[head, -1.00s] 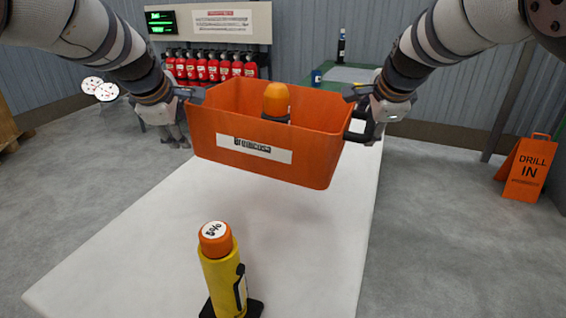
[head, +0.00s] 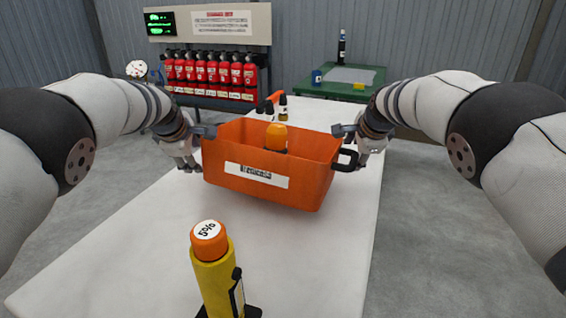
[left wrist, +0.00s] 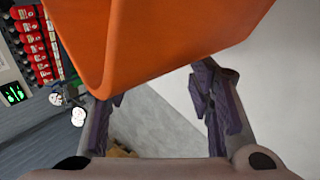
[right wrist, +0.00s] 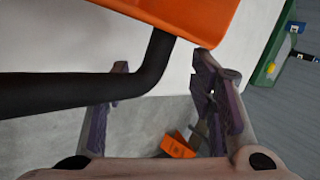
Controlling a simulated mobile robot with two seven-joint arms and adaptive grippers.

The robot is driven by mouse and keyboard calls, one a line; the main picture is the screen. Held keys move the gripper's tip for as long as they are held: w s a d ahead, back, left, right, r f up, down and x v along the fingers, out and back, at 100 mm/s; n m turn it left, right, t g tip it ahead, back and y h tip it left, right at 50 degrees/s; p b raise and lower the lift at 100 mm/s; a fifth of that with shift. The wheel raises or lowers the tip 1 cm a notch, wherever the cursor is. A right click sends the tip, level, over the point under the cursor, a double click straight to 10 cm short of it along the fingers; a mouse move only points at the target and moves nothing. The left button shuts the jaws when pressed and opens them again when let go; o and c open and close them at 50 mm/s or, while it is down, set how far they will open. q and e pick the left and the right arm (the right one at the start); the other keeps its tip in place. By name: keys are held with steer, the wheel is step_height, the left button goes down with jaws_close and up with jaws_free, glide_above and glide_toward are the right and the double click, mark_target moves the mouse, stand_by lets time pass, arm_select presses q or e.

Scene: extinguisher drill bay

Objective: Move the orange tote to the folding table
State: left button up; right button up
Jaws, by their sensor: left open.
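The orange tote (head: 316,185), with a white label and black side handle (head: 346,159), is over the long white table (head: 130,240). An orange-capped item (head: 276,138) stands inside it. I cannot tell whether its base touches the table. My left gripper (head: 198,148) is at its left side; in the left wrist view its fingers (left wrist: 158,90) are apart with nothing between them, beside the tote wall (left wrist: 160,40). My right gripper (head: 351,145) is at the right side; in the right wrist view its fingers (right wrist: 163,66) are apart, the black handle (right wrist: 152,68) passing between them.
A yellow extinguisher (head: 216,275) with an orange cap stands on the near table. A green table (head: 310,88) is at the back right, and a rack of red extinguishers (head: 211,72) at the back left.

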arm_select(q)
steer(key=shift+d+r, duration=0.1)
arm_select(e)
steer(key=shift+a+r, duration=0.15)
arm_select(q)
steer(key=shift+a+f, duration=0.45)
steer(key=shift+a, duration=0.1)
steer(key=o, duration=0.5)
steer(key=a, duration=0.2)
steer(key=shift+a, duration=0.3)
arm_select(e)
steer(key=d, duration=0.2)
steer(key=d+f, duration=0.1)
steer(key=shift+d, duration=0.4)
arm_select(q)
steer(key=shift+f, duration=0.1)
arm_select(e)
steer(key=o, duration=0.5)
steer(key=shift+f, duration=0.1)
